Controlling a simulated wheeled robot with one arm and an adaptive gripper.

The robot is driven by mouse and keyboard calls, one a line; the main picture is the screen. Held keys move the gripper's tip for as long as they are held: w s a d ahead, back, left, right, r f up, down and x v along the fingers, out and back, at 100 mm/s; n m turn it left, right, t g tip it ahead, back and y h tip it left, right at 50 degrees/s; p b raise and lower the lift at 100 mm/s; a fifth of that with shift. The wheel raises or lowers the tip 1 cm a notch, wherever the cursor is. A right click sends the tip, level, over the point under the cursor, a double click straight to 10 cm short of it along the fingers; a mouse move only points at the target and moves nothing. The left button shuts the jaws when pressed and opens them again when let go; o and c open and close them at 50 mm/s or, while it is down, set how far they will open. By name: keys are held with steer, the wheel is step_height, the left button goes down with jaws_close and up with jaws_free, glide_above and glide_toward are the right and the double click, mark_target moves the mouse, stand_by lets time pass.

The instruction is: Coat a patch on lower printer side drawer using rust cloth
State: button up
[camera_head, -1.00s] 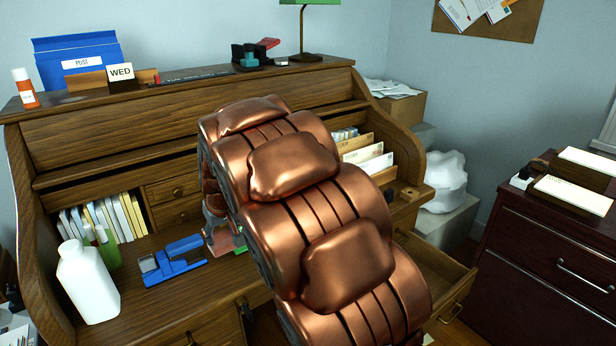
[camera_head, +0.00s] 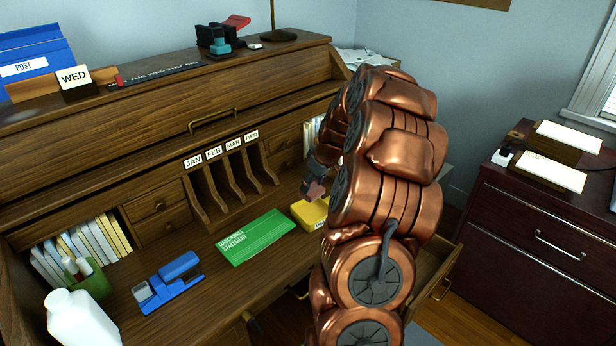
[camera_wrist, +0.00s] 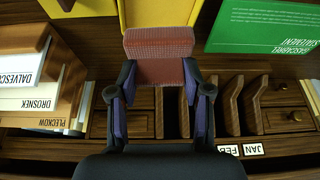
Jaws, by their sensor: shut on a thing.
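My gripper (camera_wrist: 160,78) is shut on a rust-coloured cloth (camera_wrist: 160,60), a small textured pad held between its fingertips. In the head view the cloth (camera_head: 313,189) hangs above the desk, close to a yellow box (camera_head: 308,214); I cannot tell whether they touch. My arm covers the right part of the desk. A dark red-brown cabinet (camera_head: 545,230) stands at the right, with a silver-handled upper drawer and a lower drawer front (camera_head: 500,305) partly in view. No printer is clearly visible. I see no coated patch on the visible fronts.
The roll-top desk holds a green statement (camera_head: 255,237), a blue stapler-like item (camera_head: 170,282), a white bottle (camera_head: 82,318) and month-labelled slots (camera_head: 222,185). An open desk drawer (camera_head: 435,280) juts out between desk and cabinet. Paper stacks (camera_head: 550,175) lie on the cabinet.

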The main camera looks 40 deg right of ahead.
mark_target(312, 198)
steer(key=shift+f, duration=3)
steer(key=shift+f+b, duration=0.45)
steer(key=shift+f, duration=0.05)
steer(key=shift+a+f+b, duration=0.1)
steer(key=shift+f+b, duration=0.05)
steer(key=shift+b, duration=0.3)
stand_by(1.4)
steer(key=shift+r, duration=3.6)
